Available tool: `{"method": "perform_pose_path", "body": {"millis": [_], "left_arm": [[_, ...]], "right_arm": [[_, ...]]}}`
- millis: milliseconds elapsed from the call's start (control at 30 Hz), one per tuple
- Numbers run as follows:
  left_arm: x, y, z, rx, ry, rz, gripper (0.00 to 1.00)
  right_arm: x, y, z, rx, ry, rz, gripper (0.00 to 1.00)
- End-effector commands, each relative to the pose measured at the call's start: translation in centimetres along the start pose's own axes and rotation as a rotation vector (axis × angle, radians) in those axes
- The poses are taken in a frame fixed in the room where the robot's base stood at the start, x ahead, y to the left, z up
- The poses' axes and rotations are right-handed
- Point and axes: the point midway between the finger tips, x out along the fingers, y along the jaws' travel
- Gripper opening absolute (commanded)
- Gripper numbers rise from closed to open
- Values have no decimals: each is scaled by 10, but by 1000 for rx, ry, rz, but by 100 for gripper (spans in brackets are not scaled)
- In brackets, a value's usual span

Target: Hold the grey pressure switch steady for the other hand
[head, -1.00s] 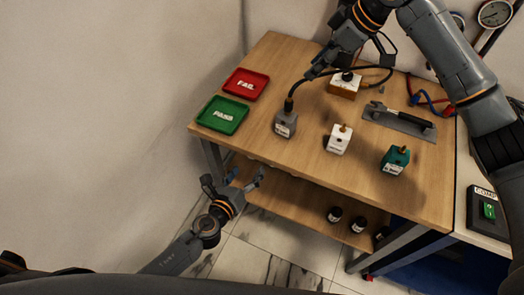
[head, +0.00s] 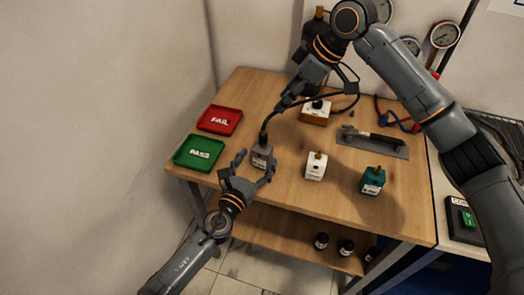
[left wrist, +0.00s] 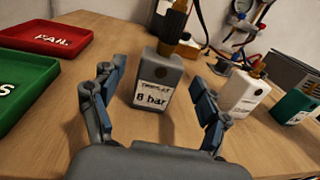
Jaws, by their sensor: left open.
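The grey pressure switch (head: 262,156) stands upright on the wooden table near its front edge. In the left wrist view the switch (left wrist: 157,82) shows a white label reading "8 bar". A dark hose end with a brass-coloured part sits at its top. My left gripper (head: 256,164) is open at the table's front edge. Its fingers (left wrist: 157,82) lie to either side of the switch in the picture, with gaps on both sides. My right gripper (head: 283,102) is above and behind the switch, by the black hose (head: 266,126); its grip is unclear.
A green PASS tray (head: 186,163) and a red FAIL tray (head: 204,124) lie to the left. A white switch (head: 315,168) and a teal one (head: 372,182) stand to the right. A white-and-orange box (head: 315,115) and a grey bracket plate (head: 385,150) are behind.

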Motion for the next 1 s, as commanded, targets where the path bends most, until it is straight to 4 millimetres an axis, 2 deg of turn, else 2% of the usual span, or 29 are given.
{"method": "perform_pose_path", "body": {"millis": [100, 300, 667, 967, 1000], "left_arm": [[20, 0, 1, 2, -1, -1, 75], [38, 0, 0, 0, 0, -1, 75], [41, 0, 0, 0, 1, 0, 73], [40, 0, 0, 0, 1, 0, 12], [40, 0, 0, 0, 1, 0, 44]], "right_arm": [[0, 0, 0, 0, 0, 0, 38], [0, 0, 0, 0, 0, 0, 38], [0, 0, 0, 0, 0, 0, 38], [0, 0, 0, 0, 0, 0, 38], [0, 0, 0, 0, 0, 0, 38]]}}
